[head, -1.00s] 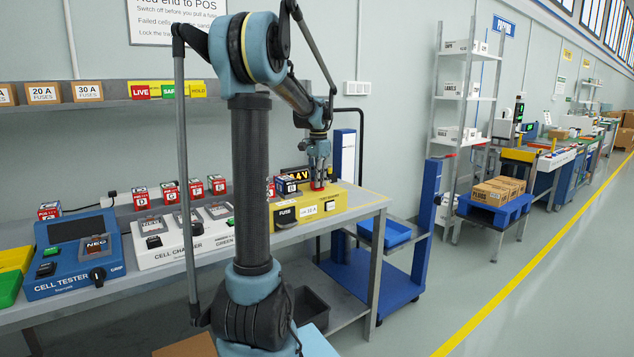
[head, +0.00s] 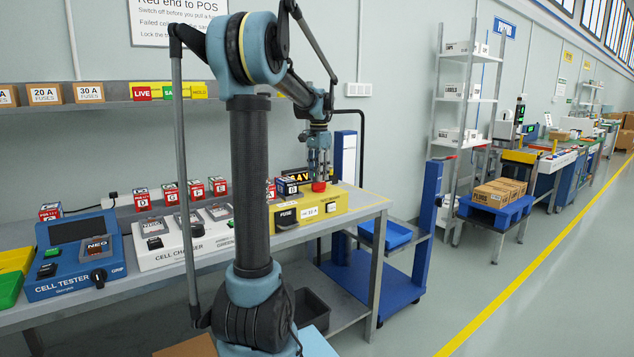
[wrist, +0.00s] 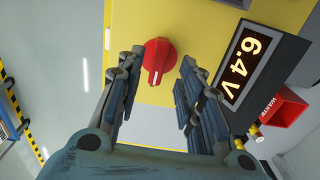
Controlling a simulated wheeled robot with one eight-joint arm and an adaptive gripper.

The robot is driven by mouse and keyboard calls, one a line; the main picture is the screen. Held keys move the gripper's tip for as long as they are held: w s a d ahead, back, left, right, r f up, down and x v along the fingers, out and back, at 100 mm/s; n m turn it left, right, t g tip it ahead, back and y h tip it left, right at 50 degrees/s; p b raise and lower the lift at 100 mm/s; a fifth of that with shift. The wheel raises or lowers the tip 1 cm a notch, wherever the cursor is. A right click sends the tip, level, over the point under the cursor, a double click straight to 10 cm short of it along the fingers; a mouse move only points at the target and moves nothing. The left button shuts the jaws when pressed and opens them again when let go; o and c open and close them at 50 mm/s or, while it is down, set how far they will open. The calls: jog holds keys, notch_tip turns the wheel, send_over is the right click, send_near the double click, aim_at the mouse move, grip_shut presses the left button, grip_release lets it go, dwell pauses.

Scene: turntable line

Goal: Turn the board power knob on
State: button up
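The red power knob (head: 319,187) stands on top of the yellow test board (head: 345,201) at the right of the bench. In the wrist view the knob (wrist: 158,57) has a ridge with a white mark pointing down the picture, towards my gripper. A display (wrist: 243,62) beside it is lit and reads 6.4 V; the gripper partly hides the display (head: 294,174) in the head view. My gripper (head: 319,175) points down just above the knob. Its fingers (wrist: 160,68) are apart on either side of the knob in the wrist view, with nothing held and gaps visible.
A red bin (wrist: 287,107) shows at the right in the wrist view. The white cell charger (head: 185,240) and blue cell tester (head: 75,265) stand further left.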

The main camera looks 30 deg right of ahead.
notch_tip(320, 180, up, 8)
jog(key=shift+r, duration=0.25)
jog(key=shift+w, duration=0.1)
dwell(0.4)
